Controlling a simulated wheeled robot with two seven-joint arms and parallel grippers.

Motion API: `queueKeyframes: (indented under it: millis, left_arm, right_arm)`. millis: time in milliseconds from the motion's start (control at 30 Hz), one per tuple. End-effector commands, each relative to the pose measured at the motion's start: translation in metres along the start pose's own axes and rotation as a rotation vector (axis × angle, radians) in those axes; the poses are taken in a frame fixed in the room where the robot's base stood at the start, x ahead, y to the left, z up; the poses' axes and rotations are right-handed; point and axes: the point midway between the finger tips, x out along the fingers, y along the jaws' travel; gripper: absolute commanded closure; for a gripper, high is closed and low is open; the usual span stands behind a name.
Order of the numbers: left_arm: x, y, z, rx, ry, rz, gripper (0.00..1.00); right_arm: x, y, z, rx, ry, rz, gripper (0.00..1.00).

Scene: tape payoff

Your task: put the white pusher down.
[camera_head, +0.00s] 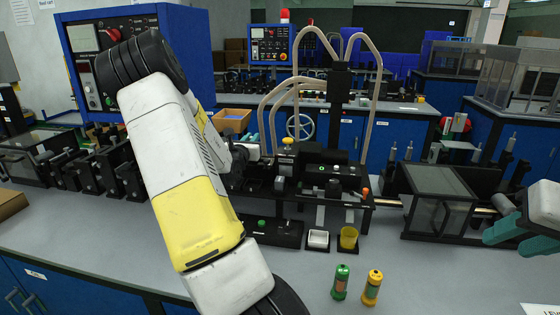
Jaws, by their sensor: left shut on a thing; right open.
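My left arm reaches up and over the bench, and its large white and yellow link hides much of the left side. My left gripper (250,143) is small and partly hidden behind the arm, at the left end of the black bench machine (325,172). It is shut on a small white piece, which looks like the white pusher (251,152); its outline is hard to make out. I cannot tell whether the piece touches the machine. My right gripper (522,238) is at the right edge, partly cut off, with teal fingers apart and nothing seen between them.
A white square cup (318,239) and a yellow cup (349,238) stand before the machine. A green canister (341,282) and a yellow canister (372,287) stand nearer. A clear-topped guard box (437,182) is at right. The grey bench top (435,275) is clear at front right.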

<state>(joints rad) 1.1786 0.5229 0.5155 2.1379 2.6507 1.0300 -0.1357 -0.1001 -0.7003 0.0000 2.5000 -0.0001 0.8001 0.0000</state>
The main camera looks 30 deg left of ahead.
Motion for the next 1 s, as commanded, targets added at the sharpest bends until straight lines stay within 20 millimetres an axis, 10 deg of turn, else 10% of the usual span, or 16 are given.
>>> queueKeyframes:
  millis: [500, 900, 1000]
  left_arm:
    - [0.0, -0.001, -0.065, -0.002, -0.001, 0.0, 1.0]
    - [0.001, -0.001, -0.07, 0.0, -0.002, -0.001, 1.0]
    - [0.0, -0.001, -0.069, 0.0, -0.002, -0.001, 0.68]
  right_arm:
    - [0.0, 0.0, 0.0, 0.0, 0.0, 0.0, 0.59]
    - [0.0, 0.0, 0.0, 0.0, 0.0, 0.0, 0.59]
    - [0.0, 0.0, 0.0, 0.0, 0.0, 0.0, 0.59]
